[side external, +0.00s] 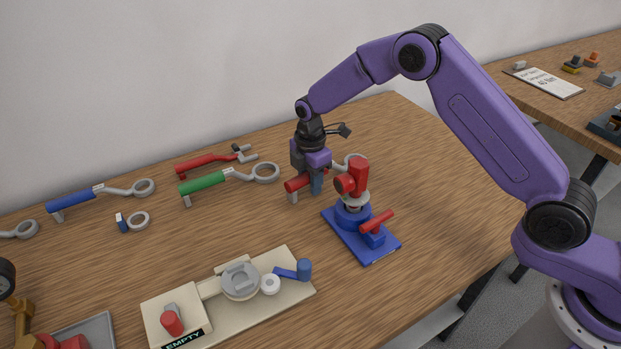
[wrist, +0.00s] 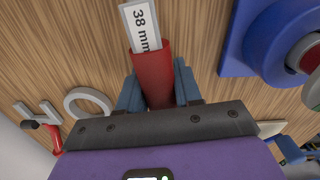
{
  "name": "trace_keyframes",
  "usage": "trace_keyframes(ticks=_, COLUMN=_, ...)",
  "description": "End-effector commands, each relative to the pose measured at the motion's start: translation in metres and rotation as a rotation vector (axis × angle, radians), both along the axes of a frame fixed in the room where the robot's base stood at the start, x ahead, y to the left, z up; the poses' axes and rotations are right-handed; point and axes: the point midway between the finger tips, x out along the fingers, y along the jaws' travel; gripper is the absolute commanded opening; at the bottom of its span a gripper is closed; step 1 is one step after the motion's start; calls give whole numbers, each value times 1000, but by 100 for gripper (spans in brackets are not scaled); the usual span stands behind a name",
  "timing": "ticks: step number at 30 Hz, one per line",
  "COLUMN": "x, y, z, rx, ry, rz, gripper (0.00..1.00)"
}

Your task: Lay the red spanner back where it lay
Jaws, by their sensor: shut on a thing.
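The red spanner (side external: 296,185) is in my gripper (side external: 316,187), near the middle right of the table, just left of the blue valve stand. In the wrist view its red handle (wrist: 151,66) lies between my gripper's blue fingers (wrist: 157,82), shut on both sides of it. A white label on it reads "38 mm". A grey ring, seemingly its far end, shows partly behind my gripper and the red valve. A pale foot under the handle is close to the table; I cannot tell whether it touches.
The blue stand (side external: 377,246) with a red valve (side external: 356,177) stands close on the right. A green spanner (side external: 205,183), a red-handled fork tool (side external: 200,162) and a blue spanner (side external: 75,202) lie to the left. A beige plate (side external: 290,292) lies in front. The table's right rear is clear.

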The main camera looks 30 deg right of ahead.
Motion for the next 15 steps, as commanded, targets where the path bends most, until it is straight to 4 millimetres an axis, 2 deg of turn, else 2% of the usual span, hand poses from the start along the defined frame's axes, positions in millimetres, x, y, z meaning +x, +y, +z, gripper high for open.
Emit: trace_keyframes(ticks=15, x=1, y=0, z=-3, rx=0, ry=-2, rz=0, gripper=0)
